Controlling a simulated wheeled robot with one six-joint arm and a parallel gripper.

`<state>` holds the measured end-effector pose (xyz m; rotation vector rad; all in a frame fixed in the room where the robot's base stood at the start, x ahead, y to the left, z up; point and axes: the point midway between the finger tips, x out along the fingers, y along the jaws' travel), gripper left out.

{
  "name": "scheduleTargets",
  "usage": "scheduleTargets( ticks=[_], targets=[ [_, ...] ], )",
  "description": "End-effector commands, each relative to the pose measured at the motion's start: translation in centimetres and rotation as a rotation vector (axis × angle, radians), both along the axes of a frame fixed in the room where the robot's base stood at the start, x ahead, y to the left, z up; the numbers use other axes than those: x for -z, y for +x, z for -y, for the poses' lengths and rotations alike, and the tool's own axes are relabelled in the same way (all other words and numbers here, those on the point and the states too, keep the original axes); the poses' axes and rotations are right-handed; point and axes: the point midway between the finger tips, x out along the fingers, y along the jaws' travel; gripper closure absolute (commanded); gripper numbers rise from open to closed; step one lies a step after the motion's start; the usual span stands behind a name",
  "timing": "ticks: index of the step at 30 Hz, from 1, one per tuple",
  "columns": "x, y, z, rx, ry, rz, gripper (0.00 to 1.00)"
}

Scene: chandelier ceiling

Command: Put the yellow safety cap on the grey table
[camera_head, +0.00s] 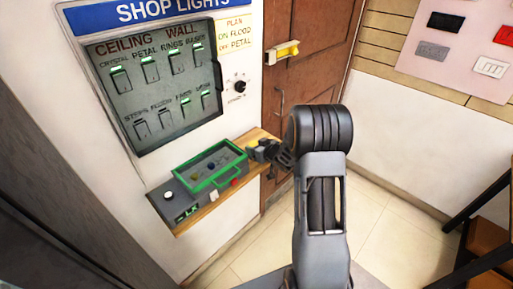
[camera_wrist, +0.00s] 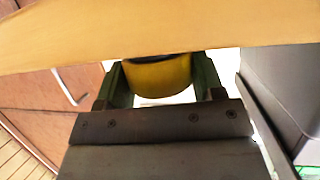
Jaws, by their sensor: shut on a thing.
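The yellow safety cap (camera_wrist: 160,78) shows in the wrist view as a rounded yellow piece with a dark band along its top. My gripper (camera_wrist: 158,66) is shut on it, with one finger on each side. A wooden shelf edge crosses in front and hides the upper part. I cannot make out the grey table for certain in either view.
The wooden shelf (camera_head: 205,215) carries a grey box with a green-framed lid (camera_head: 210,168). Above it hangs the switch panel (camera_head: 160,85). A brown door (camera_head: 300,85) with a yellow bolt (camera_head: 288,49) is behind. A dark-framed stand (camera_head: 490,205) is at lower right. Tiled floor (camera_head: 395,235) is open.

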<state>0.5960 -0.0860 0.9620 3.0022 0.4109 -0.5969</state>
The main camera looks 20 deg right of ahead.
Motion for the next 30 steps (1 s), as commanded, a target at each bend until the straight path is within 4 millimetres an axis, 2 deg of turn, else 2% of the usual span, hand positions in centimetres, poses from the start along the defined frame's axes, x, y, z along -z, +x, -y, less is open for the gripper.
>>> scheduleTargets(
  ticks=[2,3,11,21,26,30],
  targets=[
    [0.3,0.0,0.0,0.000,0.000,0.000,0.61],
    [0.4,0.0,0.0,0.000,0.000,0.000,0.37],
    [0.2,0.0,0.0,0.000,0.000,0.000,0.13],
    [-0.3,-0.2,0.1,0.001,0.000,0.000,0.13],
    [-1.2,-2.4,0.7,0.003,-0.001,0.002,0.13],
    [-2.2,-4.9,1.5,0.004,0.000,0.001,0.13]
  ],
)
